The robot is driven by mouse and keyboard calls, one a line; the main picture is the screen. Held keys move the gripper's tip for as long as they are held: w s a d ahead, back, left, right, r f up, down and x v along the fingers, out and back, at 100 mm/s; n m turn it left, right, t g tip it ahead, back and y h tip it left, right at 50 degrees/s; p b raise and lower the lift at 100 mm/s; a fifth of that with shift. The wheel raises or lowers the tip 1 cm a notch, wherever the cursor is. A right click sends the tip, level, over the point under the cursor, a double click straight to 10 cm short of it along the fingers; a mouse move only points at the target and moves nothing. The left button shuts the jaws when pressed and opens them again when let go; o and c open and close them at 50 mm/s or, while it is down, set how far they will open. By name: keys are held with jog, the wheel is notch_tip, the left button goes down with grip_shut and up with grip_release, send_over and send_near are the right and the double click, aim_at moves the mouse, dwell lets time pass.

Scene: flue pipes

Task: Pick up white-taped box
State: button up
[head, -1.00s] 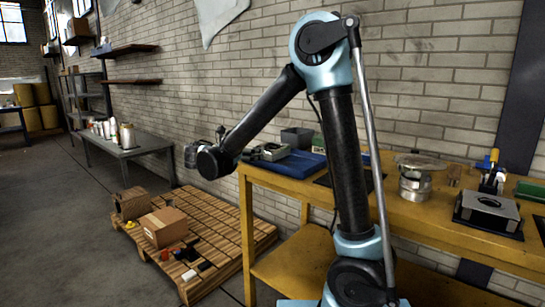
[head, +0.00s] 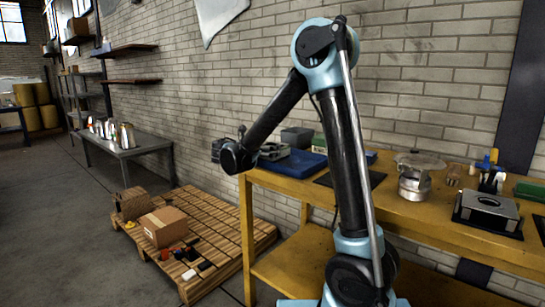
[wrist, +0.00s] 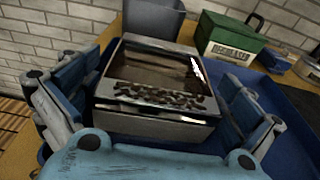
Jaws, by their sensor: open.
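A grey box-like item (wrist: 158,90) with a dark recessed top and a row of dark lumps along its near edge fills the middle of the wrist view. A small white strip (wrist: 197,70) shows on its right side; I cannot tell whether it is tape. My gripper (wrist: 160,112) is open, with one finger on each side of this item; contact is not clear. In the head view my gripper (head: 236,153) is at the left end of the yellow bench, by the grey item (head: 291,162) on the blue tray (head: 305,170). A brown cardboard box (head: 164,226) with a pale mark sits on the pallet.
A green labelled box (wrist: 228,38) and a grey bin (wrist: 152,18) stand behind the grey item. The yellow bench (head: 410,210) also bears a metal canister (head: 414,185). The wooden pallet (head: 215,225) lies on the floor below; a brick wall is close behind.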

jog(key=shift+x, duration=0.95)
jog(key=shift+s, duration=0.1)
jog(key=c, duration=1)
jog(key=shift+o, duration=0.2)
jog(key=shift+r, duration=0.1)
